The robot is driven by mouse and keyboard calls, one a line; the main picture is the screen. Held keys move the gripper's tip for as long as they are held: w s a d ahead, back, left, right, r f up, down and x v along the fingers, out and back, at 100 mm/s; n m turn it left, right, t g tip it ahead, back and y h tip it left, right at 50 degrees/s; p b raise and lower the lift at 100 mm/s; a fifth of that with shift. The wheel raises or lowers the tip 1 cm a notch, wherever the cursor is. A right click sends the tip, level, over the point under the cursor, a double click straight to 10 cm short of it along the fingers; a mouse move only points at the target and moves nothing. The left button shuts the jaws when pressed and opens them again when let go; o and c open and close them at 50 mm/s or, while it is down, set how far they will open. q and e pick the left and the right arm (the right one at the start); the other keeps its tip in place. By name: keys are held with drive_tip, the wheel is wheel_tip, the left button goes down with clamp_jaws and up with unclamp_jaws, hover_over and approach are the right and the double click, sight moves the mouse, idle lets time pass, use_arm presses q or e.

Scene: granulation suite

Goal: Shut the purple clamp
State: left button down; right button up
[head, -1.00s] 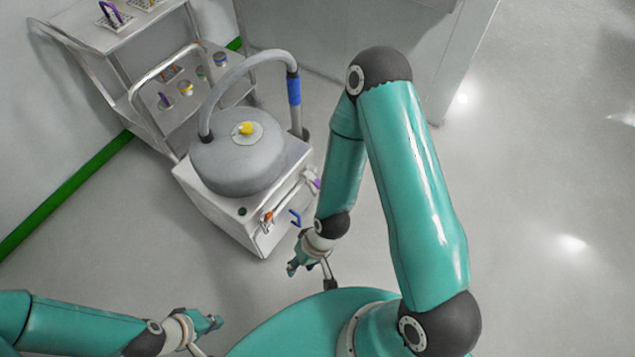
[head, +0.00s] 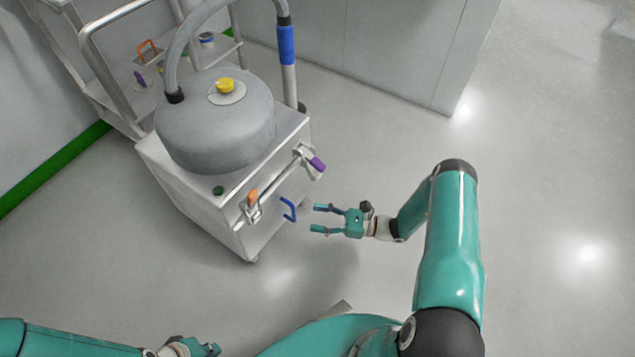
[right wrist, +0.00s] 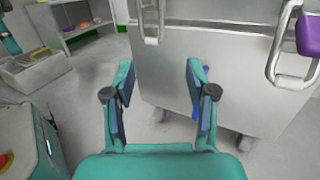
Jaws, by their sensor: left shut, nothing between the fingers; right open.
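The purple clamp (head: 317,164) is at the upper right of the steel cabinet's front face, its purple handle sticking outward. In the right wrist view its purple grip (right wrist: 309,36) and bent metal loop (right wrist: 289,80) show at the upper right, partly cut off by the edge. My right gripper (head: 314,219) is open and empty, below the purple clamp and apart from it, fingers pointing at the cabinet. In the right wrist view the gripper's fingers (right wrist: 160,75) are spread, with the clamp to their right. My left gripper (head: 213,350) is shut and empty at the bottom edge, far from the cabinet.
The steel cabinet (head: 195,198) carries a grey round vessel (head: 215,130) with a yellow knob (head: 226,86). An orange-handled clamp (head: 251,199) and a blue hook (head: 289,209) are on its front. A shelf cart (head: 100,95) stands behind. Floor to the right is clear.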

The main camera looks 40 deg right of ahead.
drive_tip(key=d+f+m+t+h+b, duration=0.35)
drive_tip(key=d+m+t+h, duration=0.35)
drive_tip(key=d, duration=0.7)
use_arm(q)
wheel_tip(320, 180, down, 7)
drive_tip(key=b, duration=0.1)
drive_tip(key=shift+f+b, duration=0.15)
drive_tip(key=shift+b, duration=0.2)
use_arm(e)
drive_tip(key=n+t+y, duration=0.1)
drive_tip(key=n, duration=0.1)
approach(312, 158)
drive_tip(key=x, duration=0.8)
drive_tip(key=shift+f, duration=0.2)
clamp_jaws()
